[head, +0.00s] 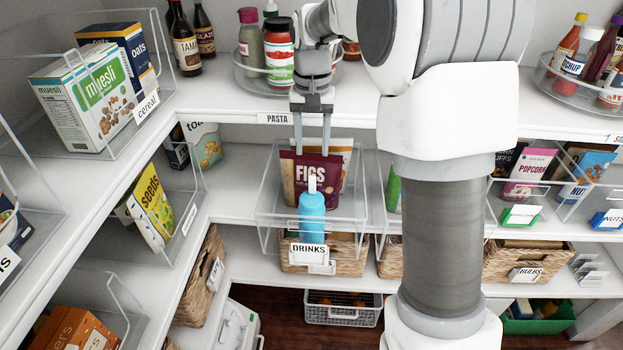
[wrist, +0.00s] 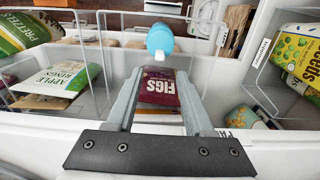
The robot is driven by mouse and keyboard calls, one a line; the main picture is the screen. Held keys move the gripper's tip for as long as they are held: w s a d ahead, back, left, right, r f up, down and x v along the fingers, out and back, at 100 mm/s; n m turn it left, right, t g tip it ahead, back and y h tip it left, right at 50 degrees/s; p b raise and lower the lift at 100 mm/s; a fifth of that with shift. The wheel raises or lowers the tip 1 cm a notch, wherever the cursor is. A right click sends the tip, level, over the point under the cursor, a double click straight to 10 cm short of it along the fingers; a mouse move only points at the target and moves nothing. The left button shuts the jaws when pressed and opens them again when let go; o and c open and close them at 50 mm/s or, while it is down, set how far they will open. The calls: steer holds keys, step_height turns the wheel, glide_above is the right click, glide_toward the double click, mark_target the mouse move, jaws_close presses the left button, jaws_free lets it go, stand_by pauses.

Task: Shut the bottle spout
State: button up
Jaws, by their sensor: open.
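A light blue bottle (head: 312,216) stands upright at the front of a clear bin on the middle shelf, just behind the DRINKS label (head: 308,251). A narrow white spout (head: 312,183) sticks up from its top. In the wrist view the bottle (wrist: 160,38) is at top centre, with the white spout (wrist: 159,56) just beyond the fingertips. My gripper (head: 312,150) points down above the bottle, fingers apart and nothing between them. In the wrist view my gripper (wrist: 161,72) frames the spout from farther back. It appears clear of the bottle.
A dark red FIGS bag (head: 318,172) stands behind the bottle in the clear bin (head: 263,212). The upper shelf edge with the PASTA label (head: 275,118) is close to my gripper. Wicker baskets (head: 345,265) sit below.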

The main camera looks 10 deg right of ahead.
mark_target(312, 177)
step_height(312, 177, down, 10)
steer(key=shift+r, duration=0.1)
stand_by(0.4)
jaws_close()
